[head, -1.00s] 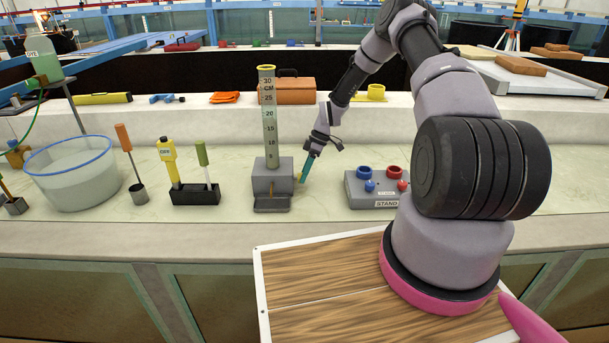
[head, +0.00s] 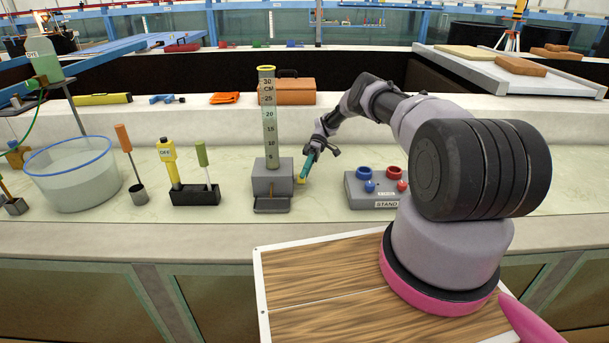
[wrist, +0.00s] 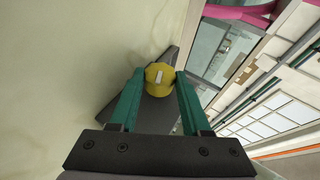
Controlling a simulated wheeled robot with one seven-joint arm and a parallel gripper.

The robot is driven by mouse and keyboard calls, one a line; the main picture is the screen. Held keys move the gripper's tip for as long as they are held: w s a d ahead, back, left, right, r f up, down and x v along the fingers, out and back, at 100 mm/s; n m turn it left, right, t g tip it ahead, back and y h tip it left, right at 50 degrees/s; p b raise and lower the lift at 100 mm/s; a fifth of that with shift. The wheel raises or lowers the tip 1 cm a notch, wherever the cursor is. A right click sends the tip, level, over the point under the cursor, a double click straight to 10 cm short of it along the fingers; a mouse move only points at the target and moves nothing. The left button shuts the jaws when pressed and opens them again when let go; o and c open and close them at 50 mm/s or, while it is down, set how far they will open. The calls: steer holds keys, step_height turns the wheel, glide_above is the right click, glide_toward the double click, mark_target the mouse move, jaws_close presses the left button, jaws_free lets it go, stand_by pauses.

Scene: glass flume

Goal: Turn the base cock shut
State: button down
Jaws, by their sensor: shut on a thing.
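The base cock (wrist: 159,79) is a yellow knob with a pale bar mark on its face, seen in the wrist view between my green fingers. In the head view the yellow cock (head: 301,181) shows as a small patch at the right side of the grey base block (head: 268,180). A clear graduated tube (head: 269,120) with a yellow rim stands upright on that block. My gripper (wrist: 155,85) is shut on the cock, one finger on each side. In the head view my gripper (head: 304,175) reaches down to the block's right side from the right.
A grey stand (head: 375,203) with blue and red rings is right of the block. A black holder (head: 195,196) with yellow and green-handled tools and a basin (head: 85,175) of liquid are to the left. A brown case (head: 290,91) lies on the ledge behind.

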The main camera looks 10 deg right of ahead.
steer(key=shift+f+g, duration=0.1)
steer(key=shift+g, duration=0.3)
stand_by(0.3)
steer(key=shift+c, duration=1.9)
jaws_free()
step_height(320, 180, up, 10)
steer(key=shift+r, duration=0.15)
